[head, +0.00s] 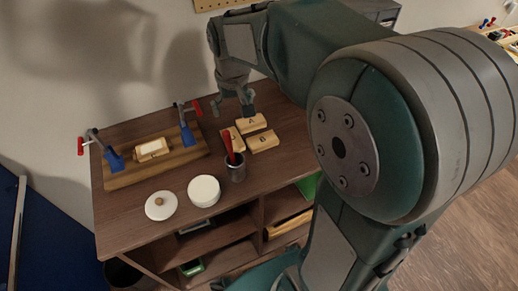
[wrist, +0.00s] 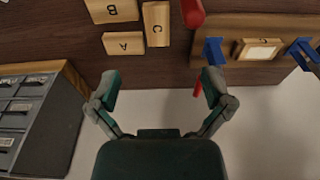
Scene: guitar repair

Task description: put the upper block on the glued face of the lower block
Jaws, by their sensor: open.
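The lower block (head: 152,149) is a pale wooden block with a whitish top face, lying on a wooden board between two blue clamps. It also shows in the wrist view (wrist: 257,50). Three loose wooden blocks lie together on the bench: block A (wrist: 124,43), block B (wrist: 110,8) and block C (wrist: 156,24). The pictures do not show which one is the upper block. My gripper (wrist: 160,85) is open and empty. In the head view my gripper (head: 235,100) hangs over the back of the bench, above and behind the loose blocks.
A metal cup (head: 236,172) with a red-handled tool stands just in front of the blocks. The clamps (head: 186,132) rise beside the lower block. Grey drawers (wrist: 35,115) stand near the bench.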

